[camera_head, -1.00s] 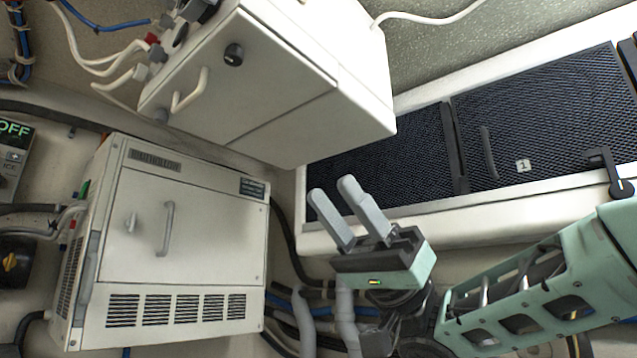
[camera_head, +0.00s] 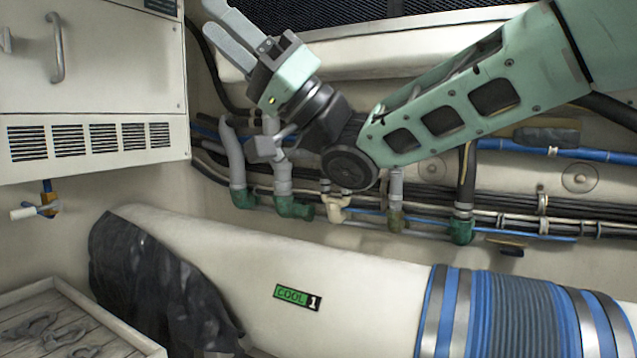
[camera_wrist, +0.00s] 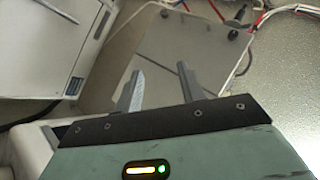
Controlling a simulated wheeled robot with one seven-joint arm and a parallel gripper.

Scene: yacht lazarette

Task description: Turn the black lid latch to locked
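The black lid latch is not in view in either current frame. Only a strip of the dark mesh lid area (camera_head: 335,12) shows at the top of the head view, above a white ledge (camera_head: 400,52). My gripper (camera_head: 212,18) is at the top left of the head view, with two grey fingers apart and nothing between them. It is open, in front of the ledge's left end and right of the white cabinet. The wrist view also shows my gripper (camera_wrist: 163,78) open and empty, its fingers pointing toward a pale box face (camera_wrist: 185,60).
The white vented cabinet (camera_head: 90,90) stands at the left. Pipes with green fittings (camera_head: 293,207) and hoses run below my arm. A large white duct marked COOL 1 (camera_head: 250,275), with blue ribbed hose (camera_head: 525,315), fills the foreground. A wooden tray (camera_head: 120,335) is bottom left.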

